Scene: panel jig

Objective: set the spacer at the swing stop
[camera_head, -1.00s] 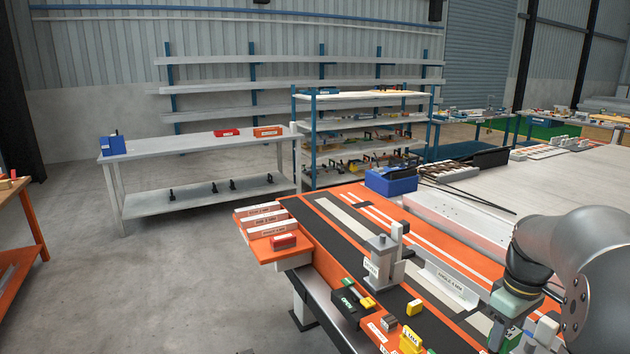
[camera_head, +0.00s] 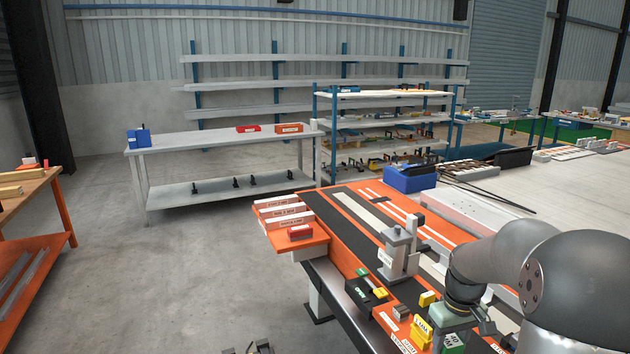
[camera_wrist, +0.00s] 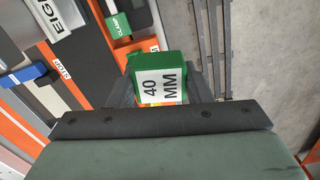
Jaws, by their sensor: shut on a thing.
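A green spacer block marked 40 MM (camera_wrist: 158,78) is between the fingers of my gripper (camera_wrist: 160,98), which is shut on it. The green block also shows at the bottom of the head view (camera_head: 454,344), partly cut off by the frame edge. It is held over the near part of the orange and black bench. A grey upright fixture with a white label (camera_head: 398,252) stands on the bench, beyond and left of my gripper; I cannot tell whether it is the swing stop. A white label (camera_wrist: 64,74), perhaps reading STOP, lies left of the block in the wrist view.
A yellow block (camera_head: 421,332) stands just left of the held spacer. A black box (camera_head: 366,292) and a small yellow block (camera_head: 427,298) are near the fixture. A green clamp label (camera_wrist: 118,26) and a blue part (camera_wrist: 25,75) show in the wrist view. Open floor lies left.

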